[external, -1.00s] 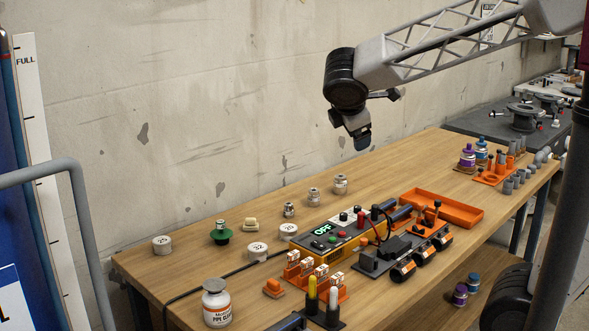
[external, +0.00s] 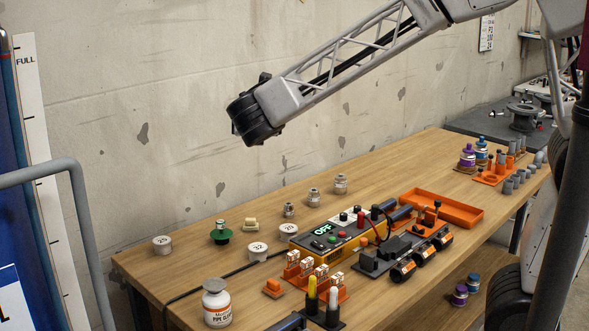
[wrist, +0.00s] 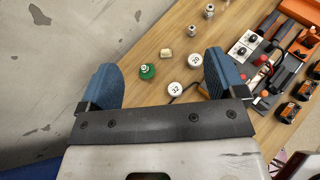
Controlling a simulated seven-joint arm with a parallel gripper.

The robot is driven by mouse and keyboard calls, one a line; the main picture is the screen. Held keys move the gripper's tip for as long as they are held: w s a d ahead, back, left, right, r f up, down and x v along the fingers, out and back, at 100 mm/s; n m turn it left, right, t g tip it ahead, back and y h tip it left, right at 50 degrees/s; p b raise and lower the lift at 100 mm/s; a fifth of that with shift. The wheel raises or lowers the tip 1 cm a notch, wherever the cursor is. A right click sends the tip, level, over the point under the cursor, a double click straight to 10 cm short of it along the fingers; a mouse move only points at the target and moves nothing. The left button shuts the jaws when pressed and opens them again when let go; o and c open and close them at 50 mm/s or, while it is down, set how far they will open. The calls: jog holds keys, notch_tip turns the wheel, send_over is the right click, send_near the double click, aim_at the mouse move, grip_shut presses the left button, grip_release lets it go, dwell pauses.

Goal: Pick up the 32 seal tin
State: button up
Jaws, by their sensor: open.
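The 32 seal tin (external: 258,252) is a short white round tin with a dark number on its lid. It stands on the wooden bench, front left of the power box. In the wrist view the tin (wrist: 175,90) lies below and between my blue fingers, nearer the right one. My gripper (wrist: 160,74) is open and empty, well above the bench. In the external view its fingers are hidden behind my dark wrist joint. Two similar white tins stand on the bench, one (external: 288,231) behind and right of it, one (external: 162,245) at the far left.
A green-based part (external: 220,236) and a cream block (external: 250,225) stand near the tin. The yellow power box (external: 325,240) and orange connector blocks (external: 307,270) lie to its right. A white bottle (external: 216,303) is at the front. A black cable runs past the tin.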

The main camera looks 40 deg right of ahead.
send_near(258, 249)
jog(key=x, duration=0.2)
jog(key=shift+w+d+f, duration=0.15)
jog(key=shift+f, duration=0.05)
jog(key=shift+n, duration=0.3)
jog(key=shift+x, duration=1.25)
jog(key=shift+d, duration=0.1)
jog(key=shift+x, duration=2.55)
jog(key=shift+w, duration=0.1)
jog(key=c, duration=1)
jog(key=shift+r, duration=0.1)
